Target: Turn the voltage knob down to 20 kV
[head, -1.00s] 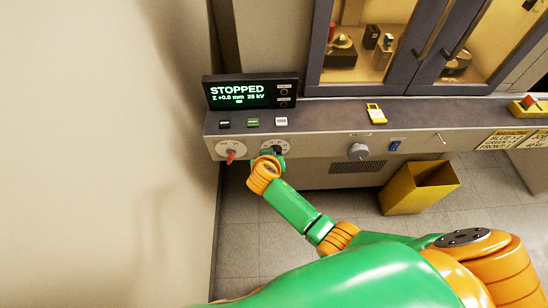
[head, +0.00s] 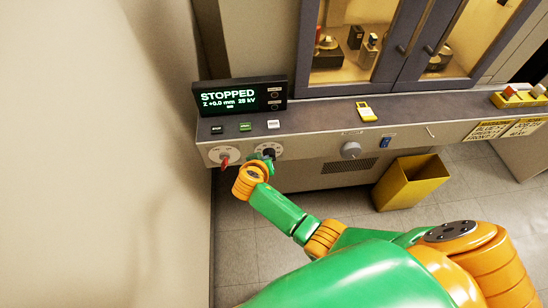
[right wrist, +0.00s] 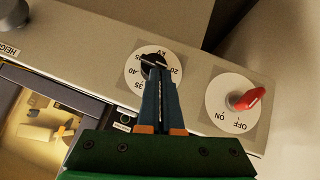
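The black voltage knob (right wrist: 153,62) sits on a white round dial (right wrist: 135,70) marked with kV numbers in the right wrist view. In the head view the knob (head: 268,153) is on the console's front. My right gripper (right wrist: 160,72) has its two fingers close together, with their tips over the knob. Whether they pinch it is hard to see. In the head view the right gripper (head: 262,160) is just below and left of the knob. The display (head: 240,97) reads STOPPED, Z +0.0 mm and a kV value that looks like 28. My left gripper is out of view.
A red ON/OFF switch (right wrist: 248,98) is beside the voltage dial. A yellow bin (head: 408,184) stands on the floor below.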

